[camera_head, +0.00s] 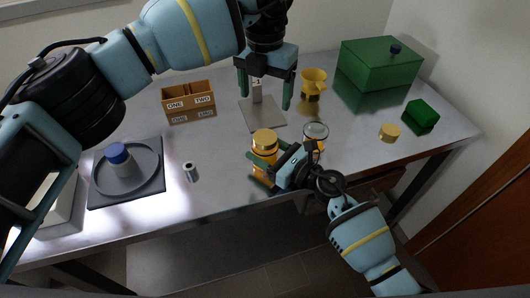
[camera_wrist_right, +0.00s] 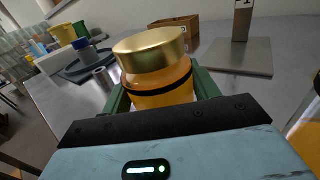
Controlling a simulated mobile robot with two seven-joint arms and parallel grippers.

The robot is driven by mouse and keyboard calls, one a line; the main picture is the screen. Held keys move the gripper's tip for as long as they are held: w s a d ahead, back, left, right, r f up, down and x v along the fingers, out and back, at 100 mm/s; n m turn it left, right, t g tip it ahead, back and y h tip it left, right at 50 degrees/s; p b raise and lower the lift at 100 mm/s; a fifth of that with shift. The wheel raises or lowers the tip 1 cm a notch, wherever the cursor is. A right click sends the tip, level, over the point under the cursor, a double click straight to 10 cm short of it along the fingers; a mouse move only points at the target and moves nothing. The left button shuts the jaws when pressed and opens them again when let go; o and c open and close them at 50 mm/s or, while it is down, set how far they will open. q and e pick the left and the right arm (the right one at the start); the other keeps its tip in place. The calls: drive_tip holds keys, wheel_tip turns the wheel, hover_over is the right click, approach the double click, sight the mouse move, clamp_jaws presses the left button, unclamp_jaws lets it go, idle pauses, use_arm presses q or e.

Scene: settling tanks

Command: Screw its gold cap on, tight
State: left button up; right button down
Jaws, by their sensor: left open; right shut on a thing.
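An amber jar (camera_head: 262,170) with a dark band stands near the front of the table, with a gold cap (camera_head: 264,137) on its top. In the right wrist view the gold cap (camera_wrist_right: 150,46) sits over the mouth of the amber jar (camera_wrist_right: 160,82); I cannot tell how tight it is. My right gripper (camera_head: 266,178) is shut around the jar's body, below the cap. My left gripper (camera_head: 265,102) is open and empty, pointing down, behind and above the jar, apart from the cap.
A metal plate with a post (camera_head: 264,114) lies below my left gripper.

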sight(275, 156)
drive_tip(key=shift+c, duration=1.5)
unclamp_jaws()
drive_tip(key=v, duration=0.7)
drive_tip(key=shift+s+d, duration=0.25)
drive_tip(key=shift+d, duration=0.05)
use_arm(q)
drive_tip(key=shift+f, duration=0.35)
